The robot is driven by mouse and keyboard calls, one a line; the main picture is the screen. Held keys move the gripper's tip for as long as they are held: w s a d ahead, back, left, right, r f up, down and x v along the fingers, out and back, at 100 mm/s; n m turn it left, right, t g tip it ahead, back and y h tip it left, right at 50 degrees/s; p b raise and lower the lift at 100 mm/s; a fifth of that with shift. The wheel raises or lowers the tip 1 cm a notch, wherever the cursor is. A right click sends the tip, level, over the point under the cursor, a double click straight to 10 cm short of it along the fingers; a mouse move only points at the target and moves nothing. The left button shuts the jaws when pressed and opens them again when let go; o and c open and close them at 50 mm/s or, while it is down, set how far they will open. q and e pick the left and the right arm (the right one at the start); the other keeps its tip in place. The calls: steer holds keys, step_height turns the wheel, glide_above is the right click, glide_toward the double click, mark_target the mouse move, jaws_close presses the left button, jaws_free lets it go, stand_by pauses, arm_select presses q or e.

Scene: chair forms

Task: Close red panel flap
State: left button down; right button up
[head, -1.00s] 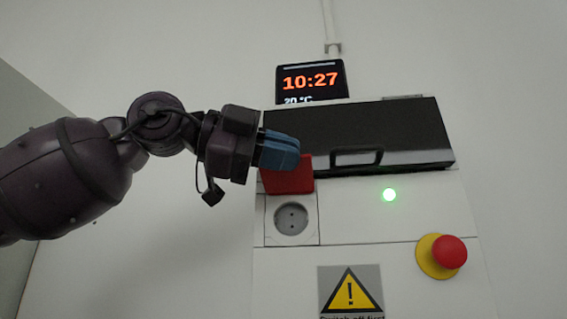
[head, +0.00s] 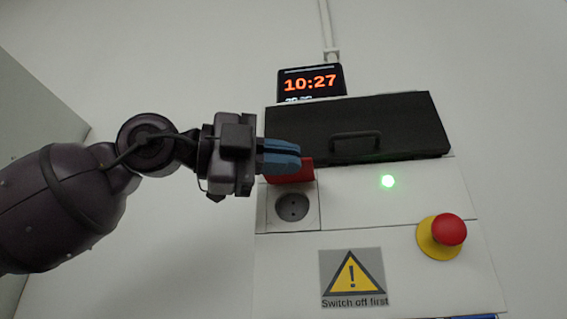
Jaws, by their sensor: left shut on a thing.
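The red panel flap (head: 291,173) is just above the round socket (head: 292,207) on the white panel. It shows as a thin red strip, with its upper part hidden behind my left gripper's fingers. My left gripper (head: 281,156) has blue fingers, comes in from the left and is shut on the red flap. The socket below is uncovered. My right gripper is not in view.
A black cover with a handle (head: 355,135) lies just above and right of the flap. A clock display (head: 311,83) is above it.

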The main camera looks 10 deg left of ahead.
arm_select(q)
steer(key=c, duration=1.3)
jaws_free()
steer(key=shift+b+v, duration=0.5)
steer(key=shift+v, duration=4.9)
steer(key=shift+c, duration=0.2)
